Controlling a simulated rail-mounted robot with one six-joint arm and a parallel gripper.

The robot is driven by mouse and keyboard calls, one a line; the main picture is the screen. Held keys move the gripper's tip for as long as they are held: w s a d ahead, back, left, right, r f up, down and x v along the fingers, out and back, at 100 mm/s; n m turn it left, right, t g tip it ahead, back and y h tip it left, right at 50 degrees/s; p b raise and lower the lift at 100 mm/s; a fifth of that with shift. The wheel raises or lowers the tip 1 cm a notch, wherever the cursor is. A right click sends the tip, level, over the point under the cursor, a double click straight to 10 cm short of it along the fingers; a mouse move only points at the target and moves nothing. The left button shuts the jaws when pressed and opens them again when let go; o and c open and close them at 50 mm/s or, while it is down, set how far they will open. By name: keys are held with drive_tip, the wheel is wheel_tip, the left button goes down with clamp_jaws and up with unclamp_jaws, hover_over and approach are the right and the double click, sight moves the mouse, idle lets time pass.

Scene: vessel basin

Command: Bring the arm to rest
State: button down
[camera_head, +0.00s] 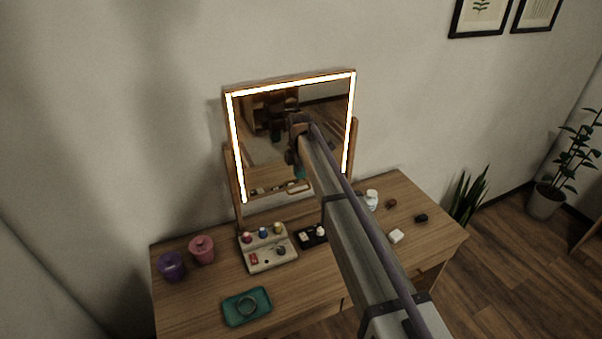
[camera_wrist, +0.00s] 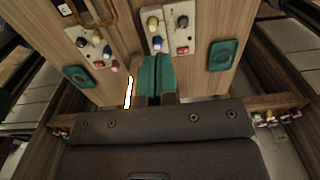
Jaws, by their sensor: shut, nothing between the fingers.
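My arm stretches from the lower right of the head view up across the vanity table (camera_head: 322,290). Its end is in front of the lit mirror (camera_head: 262,125). My gripper (camera_head: 300,172) shows there only as a small teal part, mostly hidden by the arm. In the wrist view my gripper (camera_wrist: 157,78) has its two teal fingers together, with nothing between them. It is raised above the tabletop, close to the mirror; I cannot tell the exact gap.
A teal tray (camera_head: 231,317) holds a ring-shaped item. Behind it stand a panel with coloured knobs (camera_head: 260,264), a purple jar (camera_head: 171,267) and a pink jar (camera_head: 202,250).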

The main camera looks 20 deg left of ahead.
idle(0.3)
drive_tip(key=s+d+f+m+b, duration=0.1)
drive_tip(key=s+d+m, duration=0.8)
drive_tip(key=d, duration=0.6)
drive_tip(key=s+d+f+m+b, duration=0.1)
drive_tip(key=s+d+m+b, duration=0.1)
drive_tip(key=s+d+m, duration=0.7)
drive_tip(key=s+d+f+m+b, duration=0.1)
drive_tip(key=s+d+m, duration=0.7)
drive_tip(key=d, duration=1.4)
drive_tip(key=shift+s+f+m, duration=0.4)
drive_tip(key=shift+s+f, duration=0.2)
drive_tip(key=shift+s, duration=0.35)
drive_tip(key=c, duration=1.8)
unclamp_jaws()
drive_tip(key=shift+a, duration=0.1)
drive_tip(key=shift+c, duration=0.2)
